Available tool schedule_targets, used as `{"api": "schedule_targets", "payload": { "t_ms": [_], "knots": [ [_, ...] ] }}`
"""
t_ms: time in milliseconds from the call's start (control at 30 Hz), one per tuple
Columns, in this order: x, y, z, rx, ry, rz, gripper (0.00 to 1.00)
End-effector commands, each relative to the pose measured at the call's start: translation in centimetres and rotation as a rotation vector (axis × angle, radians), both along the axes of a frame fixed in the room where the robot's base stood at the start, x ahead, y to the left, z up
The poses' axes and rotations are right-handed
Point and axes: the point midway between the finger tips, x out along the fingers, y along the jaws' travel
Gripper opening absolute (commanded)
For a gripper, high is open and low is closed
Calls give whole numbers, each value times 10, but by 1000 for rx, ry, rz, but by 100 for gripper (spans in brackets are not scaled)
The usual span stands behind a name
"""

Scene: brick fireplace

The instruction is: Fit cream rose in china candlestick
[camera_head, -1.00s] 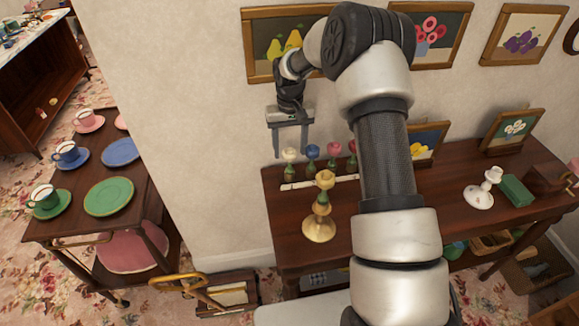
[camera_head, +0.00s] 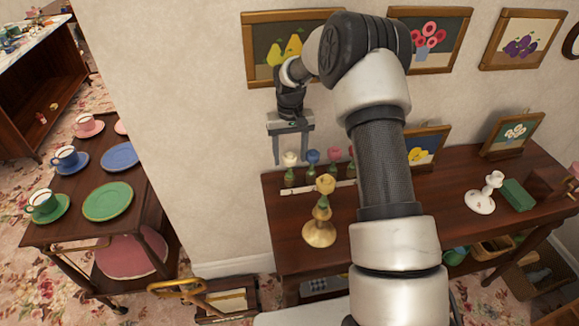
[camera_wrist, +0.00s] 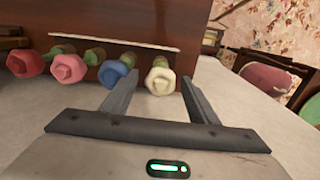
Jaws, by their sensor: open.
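The cream rose (camera_head: 290,159) stands at the left end of a row of roses on the dark wooden table, near the wall. My gripper (camera_head: 291,153) is open and empty just above it, fingers pointing down. In the wrist view, the cream rose (camera_wrist: 160,81) shows between the two fingertips, with the blue rose (camera_wrist: 112,73) close beside the left finger. Contact with the cream rose cannot be told. The white china candlestick (camera_head: 483,196) stands on the right part of the table, with no flower seen in it.
A brass candlestick (camera_head: 319,232) holding a yellow rose (camera_head: 326,184) stands in front of the row. Pink roses (camera_wrist: 68,68) stand beyond the blue one. A green box (camera_head: 517,193) lies beside the china candlestick. Framed pictures lean at the back of the table.

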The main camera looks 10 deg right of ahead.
Motion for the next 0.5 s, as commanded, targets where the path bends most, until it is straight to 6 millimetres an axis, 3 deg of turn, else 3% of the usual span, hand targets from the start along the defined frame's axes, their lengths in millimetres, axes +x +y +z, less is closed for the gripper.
{"api": "schedule_targets", "payload": {
  "t_ms": [67, 300, 500],
  "knots": [
    [0, 0, 0, 0, 0, 0, 54],
    [0, 0, 0, 1, 0, 0, 20],
    [0, 0, 1, 1, 0, 0, 20]
  ]
}}
